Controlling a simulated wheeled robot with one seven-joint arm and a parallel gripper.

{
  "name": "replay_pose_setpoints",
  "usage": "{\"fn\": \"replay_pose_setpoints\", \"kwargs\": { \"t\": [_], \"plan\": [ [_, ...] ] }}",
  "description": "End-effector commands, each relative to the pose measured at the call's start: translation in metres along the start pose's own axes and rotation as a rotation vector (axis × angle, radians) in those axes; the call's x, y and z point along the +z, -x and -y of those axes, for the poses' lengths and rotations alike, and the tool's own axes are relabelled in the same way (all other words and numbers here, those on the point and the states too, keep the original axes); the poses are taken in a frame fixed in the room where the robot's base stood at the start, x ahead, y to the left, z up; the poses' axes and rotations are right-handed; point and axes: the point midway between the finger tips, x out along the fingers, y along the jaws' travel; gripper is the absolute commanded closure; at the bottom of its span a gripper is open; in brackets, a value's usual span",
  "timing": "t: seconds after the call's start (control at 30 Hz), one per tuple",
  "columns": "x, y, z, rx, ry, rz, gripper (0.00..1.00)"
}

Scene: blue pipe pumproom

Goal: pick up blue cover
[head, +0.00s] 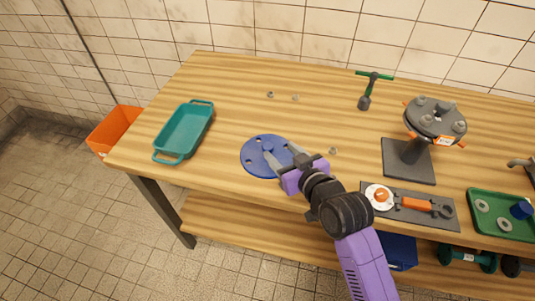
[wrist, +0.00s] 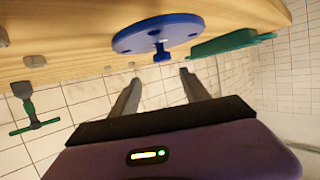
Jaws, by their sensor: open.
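The blue cover (head: 259,143) is a flat round disc with several holes, lying on the wooden workbench left of its middle. In the wrist view, where the scene appears upside down, the cover (wrist: 150,38) has a small blue knob (wrist: 161,54) standing up from its face. My gripper (head: 282,158) is open and empty. In the head view its fingers overlap the right part of the cover and hide some of it. In the wrist view the knob lies in line with the gap between the fingertips (wrist: 159,77), beyond them; contact is not visible.
A teal tray (head: 160,150) stands left of the cover. A grey flange stand (head: 410,165), a dark mat (head: 446,220) with an orange-handled wrench, and a green tray (head: 498,236) are at right.

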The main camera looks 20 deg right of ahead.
Motion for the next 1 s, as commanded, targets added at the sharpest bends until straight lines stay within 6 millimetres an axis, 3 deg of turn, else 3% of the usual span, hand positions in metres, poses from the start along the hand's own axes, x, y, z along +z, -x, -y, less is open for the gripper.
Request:
{"fn": "replay_pose_setpoints", "kwargs": {
  "t": [0.13,0.7,1.0],
  "plan": [
    [0.013,-0.007,0.003,-0.015,0.008,0.052,0.46],
    [0.015,-0.071,0.009,-0.015,0.01,0.053,0.46],
    [0.017,-0.08,0.009,-0.015,0.01,0.053,0.46]
  ]
}}
